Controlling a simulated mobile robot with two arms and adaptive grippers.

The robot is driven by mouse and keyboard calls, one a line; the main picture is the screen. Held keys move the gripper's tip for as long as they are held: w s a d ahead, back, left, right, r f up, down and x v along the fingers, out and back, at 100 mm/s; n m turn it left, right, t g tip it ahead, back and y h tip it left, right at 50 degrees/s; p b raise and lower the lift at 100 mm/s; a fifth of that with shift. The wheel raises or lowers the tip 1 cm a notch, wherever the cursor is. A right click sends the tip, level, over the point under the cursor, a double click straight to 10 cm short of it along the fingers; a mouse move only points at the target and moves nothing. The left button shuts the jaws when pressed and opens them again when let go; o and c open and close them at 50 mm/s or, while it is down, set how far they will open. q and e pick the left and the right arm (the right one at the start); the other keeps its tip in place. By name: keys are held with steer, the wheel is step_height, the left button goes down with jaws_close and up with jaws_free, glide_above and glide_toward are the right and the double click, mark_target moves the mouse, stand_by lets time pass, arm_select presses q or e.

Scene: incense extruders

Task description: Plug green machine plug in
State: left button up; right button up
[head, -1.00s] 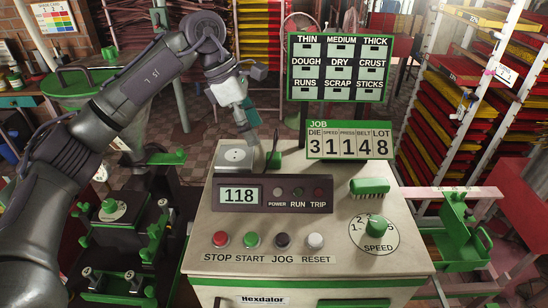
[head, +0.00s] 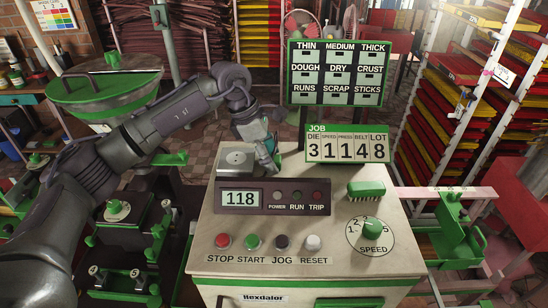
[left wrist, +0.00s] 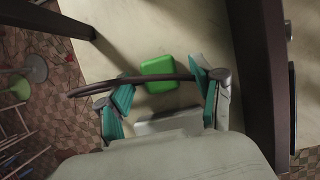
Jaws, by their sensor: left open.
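In the left wrist view a bright green block (left wrist: 158,68), which looks like the plug, lies on the pale machine top, just beyond the fingertips. A dark curved strip (left wrist: 135,80), perhaps its cable, crosses in front of it near both fingers. My left gripper (left wrist: 163,93) is open, its teal fingers apart on either side of the block. In the head view my left gripper (head: 268,158) is low at the back of the console, right of a grey metal box (head: 236,161), and hides the green piece. My right gripper is out of view.
The console front holds a 118 display (head: 241,198), several push buttons, a speed dial (head: 373,228) and a green brush (head: 366,188). The JOB board (head: 347,145) and the label rack (head: 338,72) stand close right of my gripper.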

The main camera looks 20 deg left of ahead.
mark_target(274, 159)
arm_select(q)
steer(key=shift+d+f, duration=0.1)
steer(key=shift+f, duration=0.2)
steer(key=c, duration=1.2)
steer(key=shift+o, duration=0.2)
steer(key=shift+r, duration=0.15)
steer(key=r, duration=0.1)
steer(key=r+b, duration=0.2)
steer(key=r, duration=0.1)
steer(key=shift+d, duration=0.3)
steer(key=s+d+r+b, duration=0.1)
steer(key=d+r+b, duration=0.1)
steer(key=d+r, duration=0.4)
steer(key=d, duration=0.5)
steer(key=shift+s+r+b, duration=0.25)
steer(key=shift+r+b, duration=0.15)
steer(key=shift+a, duration=0.1)
